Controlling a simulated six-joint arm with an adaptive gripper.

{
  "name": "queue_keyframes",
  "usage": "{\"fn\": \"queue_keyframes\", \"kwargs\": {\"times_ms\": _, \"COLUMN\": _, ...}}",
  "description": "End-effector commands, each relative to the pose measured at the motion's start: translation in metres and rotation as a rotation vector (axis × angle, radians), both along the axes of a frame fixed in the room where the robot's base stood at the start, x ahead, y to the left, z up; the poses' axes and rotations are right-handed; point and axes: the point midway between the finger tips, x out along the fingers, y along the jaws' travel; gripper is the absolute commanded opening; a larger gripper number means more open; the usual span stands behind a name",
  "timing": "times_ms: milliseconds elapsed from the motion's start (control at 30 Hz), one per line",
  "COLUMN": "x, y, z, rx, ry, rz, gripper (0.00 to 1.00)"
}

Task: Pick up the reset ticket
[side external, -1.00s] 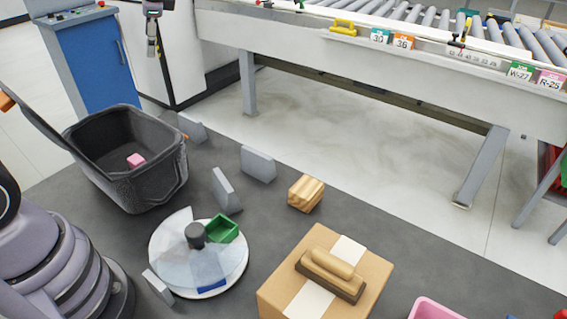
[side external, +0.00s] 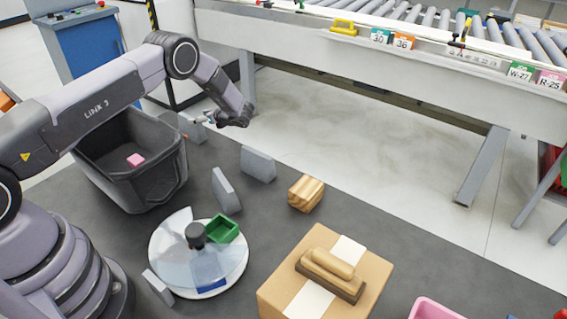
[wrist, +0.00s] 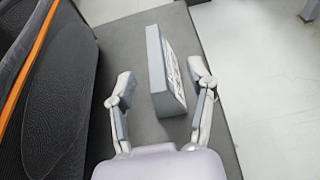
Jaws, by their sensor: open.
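I cannot make out a thing that is clearly the reset ticket. In the wrist view, my gripper (wrist: 161,78) is open and empty. A grey upright slab (wrist: 157,68) with white, dark-marked print on its right face lies between the two fingers as seen from above; I cannot tell how far below them it is. In the side view, my gripper (side external: 206,118) is small and partly hidden by my wrist, near a grey slab (side external: 191,130) beside the black bin (side external: 165,180). The printed face does not show there.
The bin holds a pink block (side external: 135,160). More grey slabs (side external: 258,164) stand nearby. A round turntable (side external: 160,258) carries a green tray (side external: 224,229). A wooden block (side external: 306,193) and a cardboard box (side external: 325,240) stand to the right. The table edge is close to my gripper.

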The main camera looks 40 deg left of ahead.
Motion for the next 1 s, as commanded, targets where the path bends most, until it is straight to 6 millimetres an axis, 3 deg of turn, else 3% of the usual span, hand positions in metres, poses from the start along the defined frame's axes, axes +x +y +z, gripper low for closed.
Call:
{"fn": "queue_keyframes", "kwargs": {"times_ms": 400, "x": -0.006, "y": 0.048, "z": -0.021, "rx": -0.003, "ry": -0.001, "rz": 0.004, "gripper": 0.55}}
{"fn": "queue_keyframes", "kwargs": {"times_ms": 667, "x": -0.006, "y": 0.051, "z": -0.021, "rx": -0.002, "ry": -0.001, "rz": 0.001, "gripper": 0.54}}
{"fn": "queue_keyframes", "kwargs": {"times_ms": 1000, "x": -0.006, "y": 0.051, "z": -0.021, "rx": -0.003, "ry": -0.001, "rz": 0.001, "gripper": 0.09}}
